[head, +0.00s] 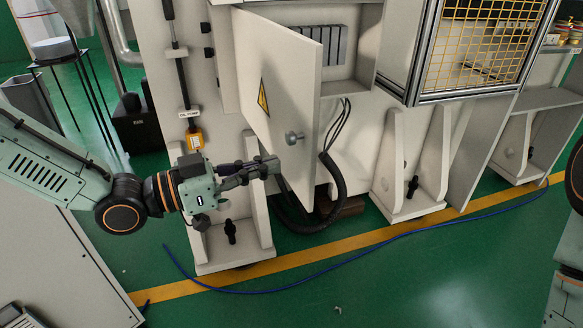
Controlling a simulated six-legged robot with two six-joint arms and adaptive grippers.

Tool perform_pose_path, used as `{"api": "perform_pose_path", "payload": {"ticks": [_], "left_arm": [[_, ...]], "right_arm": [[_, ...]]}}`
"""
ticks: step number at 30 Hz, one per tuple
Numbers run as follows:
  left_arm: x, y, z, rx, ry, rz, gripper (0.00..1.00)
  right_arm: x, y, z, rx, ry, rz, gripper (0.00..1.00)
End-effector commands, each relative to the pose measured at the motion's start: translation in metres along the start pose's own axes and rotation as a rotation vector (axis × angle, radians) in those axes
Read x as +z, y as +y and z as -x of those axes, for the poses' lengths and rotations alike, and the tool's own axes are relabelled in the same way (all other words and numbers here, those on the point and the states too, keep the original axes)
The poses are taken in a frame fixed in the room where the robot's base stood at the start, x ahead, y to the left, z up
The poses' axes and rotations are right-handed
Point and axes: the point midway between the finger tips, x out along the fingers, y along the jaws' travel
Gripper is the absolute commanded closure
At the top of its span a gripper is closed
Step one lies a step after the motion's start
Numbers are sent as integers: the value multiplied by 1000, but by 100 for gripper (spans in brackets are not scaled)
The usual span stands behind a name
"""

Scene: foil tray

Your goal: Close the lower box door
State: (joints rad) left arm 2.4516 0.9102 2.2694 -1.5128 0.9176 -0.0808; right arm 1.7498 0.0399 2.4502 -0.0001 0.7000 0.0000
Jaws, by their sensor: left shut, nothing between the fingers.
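The lower box door (282,115) is a white panel with a yellow warning triangle and a round grey knob (293,137). It stands open, swung outward from the white box, whose inside (340,80) shows to its right. My left gripper (268,166) is shut and empty. In the picture it lies just left of the door's lower part, below and left of the knob. I cannot tell whether its tips touch the door. My right gripper is not in view; only part of my right arm shows at the right edge.
A black corrugated hose (335,190) hangs below the box. A blue cable (330,280) lies across the green floor near a yellow line (370,243). A yellow mesh guard (485,40) stands at the upper right. White support brackets (412,165) stand along the machine. The front floor is mostly clear.

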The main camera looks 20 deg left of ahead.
Motion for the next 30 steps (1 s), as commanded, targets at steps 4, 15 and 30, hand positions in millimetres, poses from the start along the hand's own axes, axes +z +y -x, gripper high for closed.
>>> {"api": "perform_pose_path", "payload": {"ticks": [4, 15, 30], "left_arm": [[3, 1, -10, 3, -2, -5, 100], [3, 1, -35, 1, -3, -5, 100], [0, 1, -51, -2, 1, -2, 100]], "right_arm": [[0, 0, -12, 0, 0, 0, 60], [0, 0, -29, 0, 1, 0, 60], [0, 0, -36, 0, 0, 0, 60]]}}
